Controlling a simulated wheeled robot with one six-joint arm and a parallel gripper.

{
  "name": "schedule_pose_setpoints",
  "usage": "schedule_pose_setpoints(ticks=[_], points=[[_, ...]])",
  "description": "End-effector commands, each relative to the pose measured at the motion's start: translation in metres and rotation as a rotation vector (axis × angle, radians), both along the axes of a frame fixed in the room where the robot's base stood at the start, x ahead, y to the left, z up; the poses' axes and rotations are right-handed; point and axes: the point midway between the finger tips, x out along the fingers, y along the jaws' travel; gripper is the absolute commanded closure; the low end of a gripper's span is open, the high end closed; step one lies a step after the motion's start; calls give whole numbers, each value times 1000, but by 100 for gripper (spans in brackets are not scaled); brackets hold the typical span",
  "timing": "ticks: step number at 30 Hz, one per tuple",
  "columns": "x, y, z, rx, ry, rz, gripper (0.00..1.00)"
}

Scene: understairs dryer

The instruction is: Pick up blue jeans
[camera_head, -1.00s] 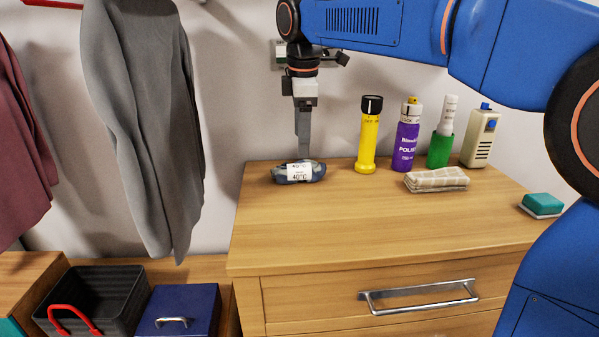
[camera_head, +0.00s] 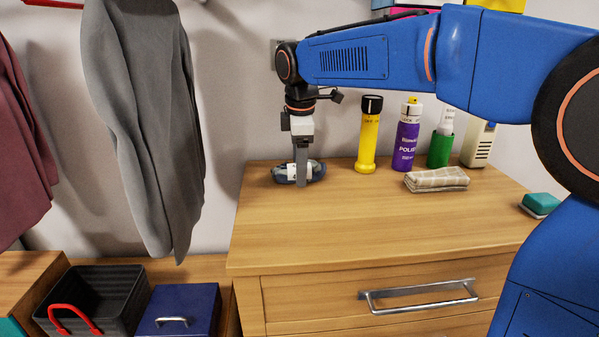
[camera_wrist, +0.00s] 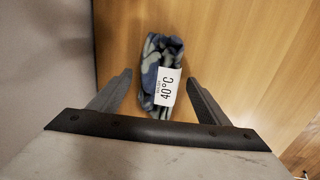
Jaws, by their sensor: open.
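The blue jeans (camera_head: 317,170) are a small folded bundle with a white label at the back left of the wooden dresser top. In the wrist view the jeans (camera_wrist: 153,55) show blue and grey-green patches, and the label reads 40°C. My gripper (camera_head: 301,184) points down at the bundle and hides part of it in the head view. In the wrist view my gripper (camera_wrist: 158,82) is open, with one finger on each side of the bundle and gaps visible between. I cannot tell how far down the fingertips reach.
A yellow flashlight (camera_head: 368,135), a purple polish can (camera_head: 405,147), a green-based bottle (camera_head: 440,150) and a beige device (camera_head: 479,147) stand to the right. A folded cloth (camera_head: 436,180) and a teal sponge (camera_head: 541,202) lie there too. The dresser front (camera_head: 330,225) is clear; the wall is close behind.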

Motion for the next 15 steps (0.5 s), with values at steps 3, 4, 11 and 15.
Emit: schedule_pose_setpoints(ticks=[3,4,11,15], points=[[0,0,0,0,0,0,39],[0,0,0,0,0,0,47],[0,0,1,0,-1,0,80],[0,0,1,0,-1,0,80]])
